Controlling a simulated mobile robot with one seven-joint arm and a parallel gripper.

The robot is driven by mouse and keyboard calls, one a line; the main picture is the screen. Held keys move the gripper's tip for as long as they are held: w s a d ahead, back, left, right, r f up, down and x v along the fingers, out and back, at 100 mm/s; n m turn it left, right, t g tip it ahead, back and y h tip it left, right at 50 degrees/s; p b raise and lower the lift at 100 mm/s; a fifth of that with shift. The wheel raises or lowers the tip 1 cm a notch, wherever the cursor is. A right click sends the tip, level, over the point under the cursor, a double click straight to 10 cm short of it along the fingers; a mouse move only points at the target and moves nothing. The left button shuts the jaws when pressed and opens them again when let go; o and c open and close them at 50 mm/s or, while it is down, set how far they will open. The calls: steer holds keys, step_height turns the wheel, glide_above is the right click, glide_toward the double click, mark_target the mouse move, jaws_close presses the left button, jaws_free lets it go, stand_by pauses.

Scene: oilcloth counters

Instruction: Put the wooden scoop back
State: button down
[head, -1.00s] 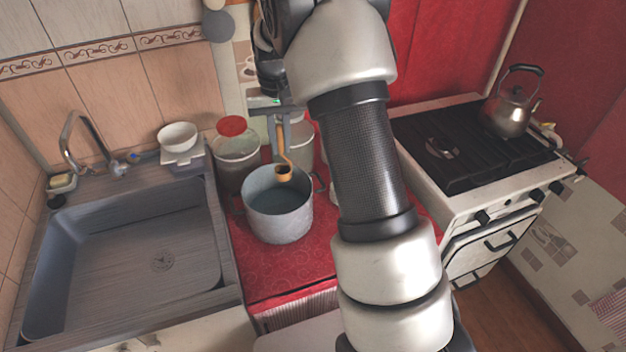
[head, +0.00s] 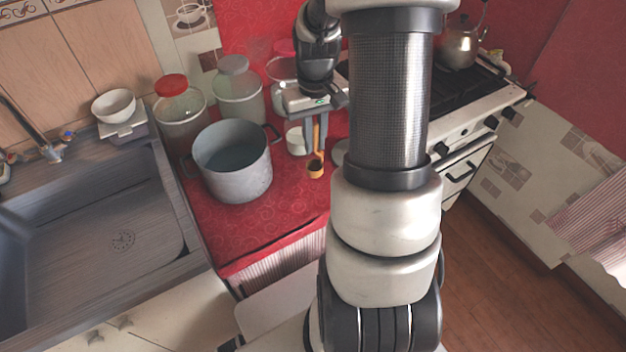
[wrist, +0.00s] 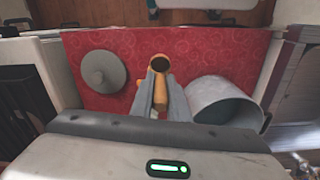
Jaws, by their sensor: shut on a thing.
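The wooden scoop (head: 316,169) hangs bowl-down from my gripper (head: 314,142), over the red counter to the right of the grey pot. My gripper is shut on its handle. In the wrist view the scoop's round bowl (wrist: 159,63) shows beyond the fingertips (wrist: 161,98), with the handle between them. The scoop is apart from the pot; whether it touches the cloth I cannot tell.
The open grey pot (head: 238,180) stands left of the scoop. A grey lid (wrist: 104,71) lies on the red cloth (wrist: 210,50). Behind are a red-lidded jar (head: 180,108), a grey-lidded jar (head: 239,95) and a small white container (head: 297,141). The stove (head: 468,120) is right, the sink (head: 90,215) left.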

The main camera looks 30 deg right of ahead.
mark_target(315, 123)
step_height(315, 123, down, 8)
steer(key=shift+f, duration=0.25)
steer(key=shift+b, duration=0.3)
steer(key=shift+f, duration=0.25)
steer(key=c, duration=1.7)
jaws_free()
steer(key=shift+r, duration=0.1)
steer(key=shift+r, duration=0.1)
step_height(315, 123, up, 12)
steer(key=shift+r+p, duration=0.1)
steer(key=shift+p, duration=0.45)
